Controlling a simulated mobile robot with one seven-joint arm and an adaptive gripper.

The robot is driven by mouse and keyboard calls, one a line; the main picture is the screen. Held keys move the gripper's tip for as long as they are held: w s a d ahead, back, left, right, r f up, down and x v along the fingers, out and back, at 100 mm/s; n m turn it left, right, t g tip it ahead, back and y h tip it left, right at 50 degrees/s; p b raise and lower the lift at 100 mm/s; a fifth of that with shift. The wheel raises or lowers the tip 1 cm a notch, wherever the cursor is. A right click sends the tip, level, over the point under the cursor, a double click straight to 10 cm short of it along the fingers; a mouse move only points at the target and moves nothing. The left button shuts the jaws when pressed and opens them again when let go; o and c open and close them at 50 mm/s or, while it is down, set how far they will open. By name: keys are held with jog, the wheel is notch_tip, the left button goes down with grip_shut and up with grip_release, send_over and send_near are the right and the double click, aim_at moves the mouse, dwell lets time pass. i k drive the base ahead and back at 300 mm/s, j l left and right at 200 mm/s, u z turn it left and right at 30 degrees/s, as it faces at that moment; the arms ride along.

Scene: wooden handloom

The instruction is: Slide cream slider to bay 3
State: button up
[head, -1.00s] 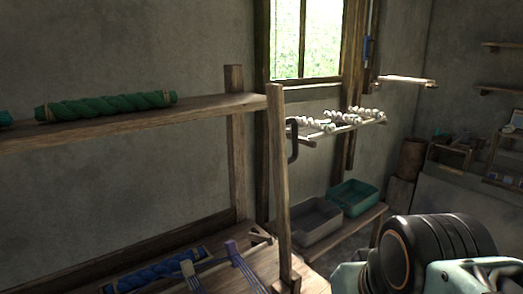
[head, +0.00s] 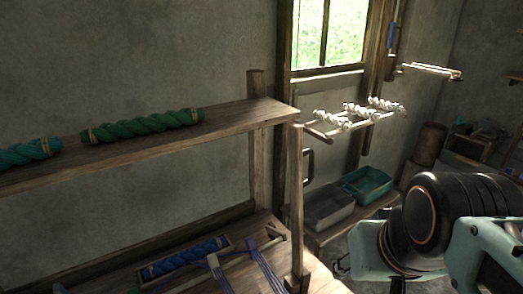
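I cannot make out a clear cream slider or numbered bays. A wooden frame in the lower middle holds blue-purple strips (head: 267,272), with a small pale cap (head: 213,261) on one of them; I cannot tell whether this cap is the slider. A dark blue twisted roll (head: 186,258) lies in a tray beside the strips. My arm fills the lower right, with a black rounded joint and pale teal links. The gripper's fingertips cannot be made out.
A wooden shelf (head: 235,117) at left bears a green roll (head: 155,125) and a teal roll (head: 28,153). A post (head: 296,210) stands at the frame's corner. Grey (head: 328,208) and teal (head: 366,184) bins sit beyond it, below a rack with white skeins (head: 360,112).

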aim_at(211, 259)
jog(key=u, duration=1.1)
jog(key=k+l+u, duration=0.15)
jog(key=l, duration=0.1)
